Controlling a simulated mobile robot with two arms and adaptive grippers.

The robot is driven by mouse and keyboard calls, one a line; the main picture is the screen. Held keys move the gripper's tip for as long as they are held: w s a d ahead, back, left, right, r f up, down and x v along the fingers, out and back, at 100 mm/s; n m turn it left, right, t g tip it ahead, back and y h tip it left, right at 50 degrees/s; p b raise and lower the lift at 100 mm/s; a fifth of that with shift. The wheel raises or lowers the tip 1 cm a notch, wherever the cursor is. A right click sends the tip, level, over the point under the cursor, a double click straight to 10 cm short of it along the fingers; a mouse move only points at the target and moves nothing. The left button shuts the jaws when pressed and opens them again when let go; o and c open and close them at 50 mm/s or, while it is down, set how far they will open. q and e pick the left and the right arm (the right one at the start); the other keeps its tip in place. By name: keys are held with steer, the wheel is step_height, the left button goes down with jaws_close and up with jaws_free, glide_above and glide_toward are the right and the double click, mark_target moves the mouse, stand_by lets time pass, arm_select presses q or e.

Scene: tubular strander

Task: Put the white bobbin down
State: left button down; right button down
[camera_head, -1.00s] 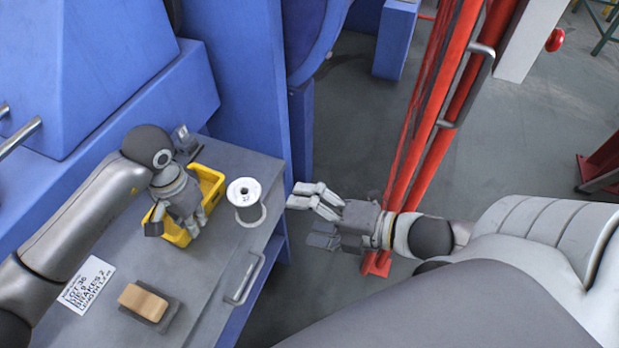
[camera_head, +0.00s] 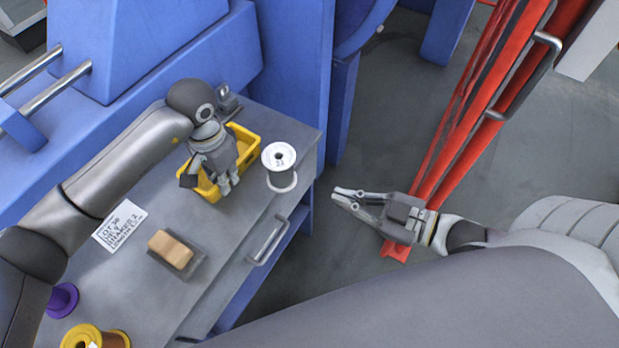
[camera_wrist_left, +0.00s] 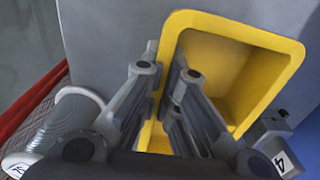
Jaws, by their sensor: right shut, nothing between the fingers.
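The white bobbin (camera_head: 281,182) stands upright on the grey table top (camera_head: 215,228), near its right edge. It also shows at the lower left of the left wrist view (camera_wrist_left: 68,122), partly behind a finger. My left gripper (camera_head: 222,186) is over the yellow bin (camera_head: 242,138), left of the bobbin. In the left wrist view (camera_wrist_left: 165,58) its fingers are apart, with yellow bin wall visible between them, and no object shows held. My right gripper (camera_head: 336,195) is right of the bobbin, beyond the table edge. It is shut, empty and apart from the bobbin.
A tan block (camera_head: 171,249) on a dark pad and a paper label (camera_head: 119,226) lie on the table. Purple (camera_head: 62,300) and yellow (camera_head: 88,338) spools are at the lower left. A table handle (camera_head: 268,241) faces right. Red posts (camera_head: 470,130) stand behind my right gripper.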

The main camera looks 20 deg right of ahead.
mark_target(283, 168)
steer(key=s+d+f+m+t, duration=0.1)
steer(key=d+m, duration=0.1)
steer(key=m, duration=0.9)
steer(key=s+d+f+m+t, duration=0.1)
steer(key=s+d+f+m, duration=0.1)
steer(key=m, duration=0.9)
steer(key=x, duration=1.4)
steer(key=shift+a+r+y, duration=0.2)
steer(key=shift+r+y, duration=0.1)
steer(key=shift+r, duration=0.15)
steer(key=shift+w, duration=0.1)
steer(key=x, duration=0.6)
steer(key=shift+w+a, duration=0.15)
steer(key=shift+w, duration=0.1)
steer(key=shift+r, duration=0.1)
steer(key=shift+s, duration=0.1)
steer(key=v, duration=1.4)
steer(key=shift+f, duration=0.2)
steer(key=c, duration=2.2)
jaws_free()
